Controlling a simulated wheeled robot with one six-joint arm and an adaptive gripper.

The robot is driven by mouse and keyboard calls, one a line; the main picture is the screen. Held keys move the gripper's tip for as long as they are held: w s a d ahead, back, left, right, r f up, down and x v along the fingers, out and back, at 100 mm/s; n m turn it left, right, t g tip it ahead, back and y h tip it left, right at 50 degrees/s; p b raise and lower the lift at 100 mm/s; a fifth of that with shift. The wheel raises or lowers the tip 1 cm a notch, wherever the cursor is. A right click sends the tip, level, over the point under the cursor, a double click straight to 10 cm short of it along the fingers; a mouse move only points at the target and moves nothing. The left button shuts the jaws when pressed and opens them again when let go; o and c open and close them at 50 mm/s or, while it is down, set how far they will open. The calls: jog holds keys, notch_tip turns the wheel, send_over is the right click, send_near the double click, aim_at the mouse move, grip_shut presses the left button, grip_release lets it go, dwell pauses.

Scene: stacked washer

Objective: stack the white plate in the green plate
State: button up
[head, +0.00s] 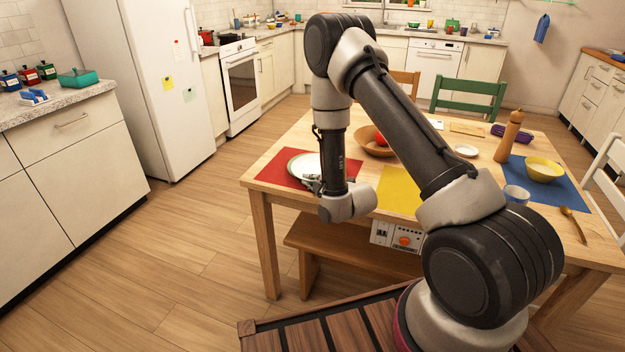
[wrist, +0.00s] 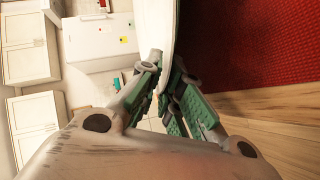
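The white plate (head: 300,163) is on the red mat (head: 268,171) at the left end of the wooden table. My gripper (head: 314,183) is at the plate's near rim. In the wrist view the plate (wrist: 154,28) appears nearly edge-on beside the red mat (wrist: 245,45). The green-padded fingers of my gripper (wrist: 166,68) are on both sides of its rim, with their tips close against it. My arm hides part of the plate in the head view. I cannot make out a green plate in either view.
A wooden bowl (head: 370,150) with a red item stands behind my forearm. A yellow mat (head: 398,188) lies right of the plate. A yellow bowl (head: 544,169), pepper mill (head: 509,136) and cup (head: 516,194) stand farther right. A bench (head: 335,247) is under the table's near side.

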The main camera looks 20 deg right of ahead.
jog(key=shift+o, duration=1.4)
jog(key=shift+r, duration=0.2)
jog(key=v, duration=0.8)
jog(key=w+d+r+m+g+h, duration=0.1)
jog(key=d+r+m, duration=0.15)
jog(key=r, duration=0.35)
jog(key=w+d+r+m+g+h, duration=0.1)
jog(key=r+m, duration=0.2)
jog(key=r, duration=0.3)
jog(key=s+d+r+m+g+h, duration=0.1)
jog(key=s+d+r+m+g, duration=0.25)
jog(key=s+r, duration=0.45)
jog(key=s+d+r+m+g, duration=0.1)
jog(key=s+r+m, duration=0.2)
jog(key=s, duration=0.5)
jog(key=s+d+r+m+g, duration=0.1)
jog(key=s+r, duration=0.3)
jog(key=s, duration=0.5)
jog(key=s+d+r+m+g+h, duration=0.1)
jog(key=s+d+r+m+g, duration=0.1)
jog(key=s, duration=0.6)
jog(key=r+m, duration=0.1)
jog(key=m, duration=0.1)
jog(key=shift+s+d+r+m, duration=0.15)
jog(key=shift+s+d+m, duration=0.05)
jog(key=shift+d+m, duration=0.15)
